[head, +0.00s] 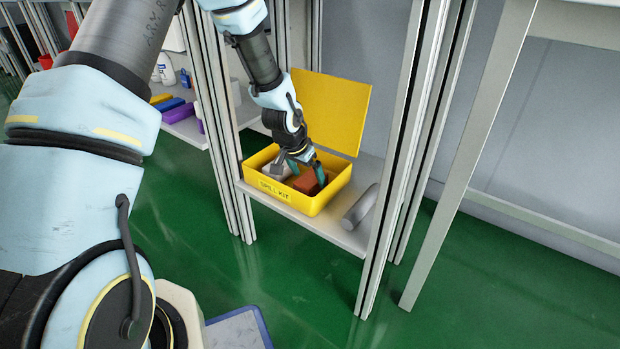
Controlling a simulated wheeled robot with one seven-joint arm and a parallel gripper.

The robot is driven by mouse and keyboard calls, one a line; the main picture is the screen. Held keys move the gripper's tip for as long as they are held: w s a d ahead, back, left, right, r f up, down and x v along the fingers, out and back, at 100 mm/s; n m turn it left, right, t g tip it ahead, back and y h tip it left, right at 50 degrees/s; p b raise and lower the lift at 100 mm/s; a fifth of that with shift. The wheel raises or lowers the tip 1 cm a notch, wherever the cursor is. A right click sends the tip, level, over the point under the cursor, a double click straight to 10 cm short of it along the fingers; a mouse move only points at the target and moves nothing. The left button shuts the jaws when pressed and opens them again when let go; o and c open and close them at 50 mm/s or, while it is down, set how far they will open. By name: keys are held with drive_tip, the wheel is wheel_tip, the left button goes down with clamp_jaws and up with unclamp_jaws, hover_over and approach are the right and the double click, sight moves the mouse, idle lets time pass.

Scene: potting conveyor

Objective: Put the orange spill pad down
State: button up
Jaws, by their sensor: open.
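The orange spill pad (308,183) lies in the yellow spill kit box (316,203), toward its right side. The box sits on a low shelf with its yellow lid (330,112) raised at the back. I cannot tell whether the fingers touch the pad.
A pale item (276,170) lies in the box's left part. A grey roll (360,206) lies on the shelf right of the box. Metal posts (400,160) stand close on both sides. A shelf at left holds bottles and coloured items. Green floor (300,280) is clear in front.

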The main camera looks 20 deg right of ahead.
drive_tip(key=p+v, duration=0.2)
drive_tip(key=v, duration=0.7)
drive_tip(key=a+r+n+y, duration=0.1)
drive_tip(key=a+r+n, duration=0.25)
drive_tip(key=a, duration=0.65)
drive_tip(key=a+r+n+y, duration=0.2)
drive_tip(key=a+r, duration=0.2)
drive_tip(key=a, duration=0.5)
drive_tip(key=s+a+r+n, duration=0.2)
drive_tip(key=s+a, duration=0.2)
drive_tip(key=a, duration=0.2)
drive_tip(key=s+a+r+n, duration=0.2)
drive_tip(key=s+a+n, duration=0.1)
drive_tip(key=a, duration=0.4)
drive_tip(key=shift+s+a+g+y, duration=0.15)
drive_tip(key=shift+s+g+y, duration=0.2)
drive_tip(key=shift+s, duration=0.45)
drive_tip(key=shift+r+n+p, duration=0.1)
drive_tip(key=shift+n+p, duration=0.15)
drive_tip(key=shift+p, duration=0.05)
wheel_tip(320, 180, up, 37)
drive_tip(key=p, duration=3.7)
